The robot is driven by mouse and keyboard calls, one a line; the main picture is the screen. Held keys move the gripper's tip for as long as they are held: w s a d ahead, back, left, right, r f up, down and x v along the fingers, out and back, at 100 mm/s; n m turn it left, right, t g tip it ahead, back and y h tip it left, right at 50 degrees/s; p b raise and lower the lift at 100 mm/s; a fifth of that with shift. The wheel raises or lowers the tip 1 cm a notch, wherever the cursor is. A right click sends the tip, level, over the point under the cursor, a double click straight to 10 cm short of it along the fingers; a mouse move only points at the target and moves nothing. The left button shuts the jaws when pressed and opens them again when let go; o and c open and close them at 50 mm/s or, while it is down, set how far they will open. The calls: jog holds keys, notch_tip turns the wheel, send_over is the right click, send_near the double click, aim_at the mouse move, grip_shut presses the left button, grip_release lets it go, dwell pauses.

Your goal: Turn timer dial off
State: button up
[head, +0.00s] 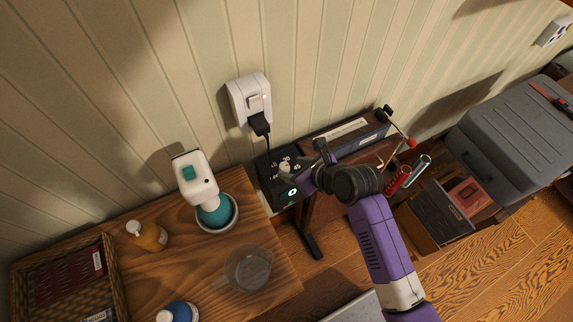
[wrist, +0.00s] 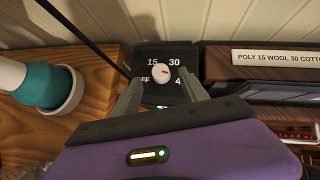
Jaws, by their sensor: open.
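The timer (head: 284,172) is a black box between the wooden table and a labelled rack, with a cord running up to a wall plug. My gripper (wrist: 165,90) is open, with one finger on each side of the dial. I cannot tell whether they touch it. In the head view my gripper (head: 312,166) is over the timer's right part.
A white plug unit (head: 250,100) is on the wall above. A white and teal device stands in a bowl (head: 233,222) on the wooden table (head: 190,262). A glass jug (head: 248,268) and an amber bottle (head: 148,236) are nearby. The rack (head: 350,135) adjoins the timer's right.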

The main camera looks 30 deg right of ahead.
aim_at(285, 167)
jog(key=shift+x, duration=2.2)
grip_shut()
